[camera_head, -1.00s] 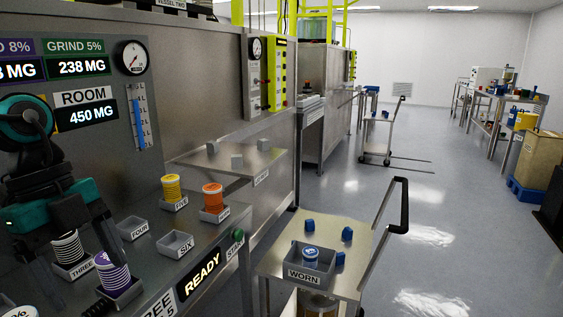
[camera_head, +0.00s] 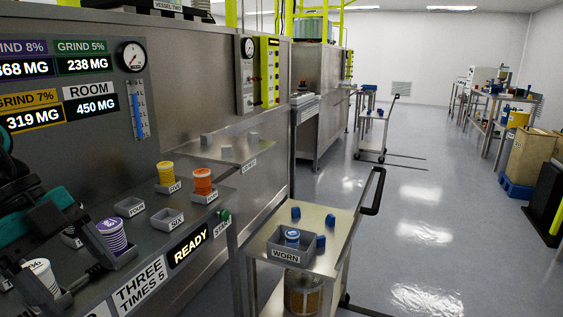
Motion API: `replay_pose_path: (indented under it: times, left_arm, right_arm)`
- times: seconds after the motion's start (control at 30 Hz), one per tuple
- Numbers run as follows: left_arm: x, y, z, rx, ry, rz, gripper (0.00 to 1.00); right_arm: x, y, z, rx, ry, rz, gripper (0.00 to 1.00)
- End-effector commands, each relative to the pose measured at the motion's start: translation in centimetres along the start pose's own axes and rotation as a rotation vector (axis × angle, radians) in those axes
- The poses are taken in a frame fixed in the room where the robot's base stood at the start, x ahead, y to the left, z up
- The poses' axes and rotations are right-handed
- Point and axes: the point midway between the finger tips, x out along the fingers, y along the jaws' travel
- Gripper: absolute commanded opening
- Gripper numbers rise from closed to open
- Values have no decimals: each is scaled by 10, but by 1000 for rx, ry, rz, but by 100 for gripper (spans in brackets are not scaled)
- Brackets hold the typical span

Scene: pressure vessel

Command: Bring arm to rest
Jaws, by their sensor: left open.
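My left gripper (camera_head: 80,282) hangs over the left end of the steel bench, its dark fingers spread apart and nothing seen between them. My teal and black left arm comes in at the left edge. A purple striped cup (camera_head: 113,236) stands just right of the gripper in a tray. A white cup (camera_head: 42,270) is partly hidden behind a finger. A yellow cup (camera_head: 167,173) stands at tray FIVE and an orange cup (camera_head: 203,181) in the tray to its right. Trays FOUR (camera_head: 130,207) and SIX (camera_head: 168,219) are empty. My right gripper is out of view.
A steel cart (camera_head: 330,226) stands right of the bench, with a WORN tray (camera_head: 290,254) holding a blue-and-white item and several blue pieces around it. A READY sign (camera_head: 188,246) and green button (camera_head: 223,214) are on the bench front. The floor to the right is open.

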Motion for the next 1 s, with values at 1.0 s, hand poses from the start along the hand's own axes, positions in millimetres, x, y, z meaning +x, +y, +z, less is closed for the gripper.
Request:
replay_pose_path:
  times: [1.0]
  left_arm:
    - [66,50,42,-459,1116,-606,84]
  right_arm:
    - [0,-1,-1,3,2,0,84]
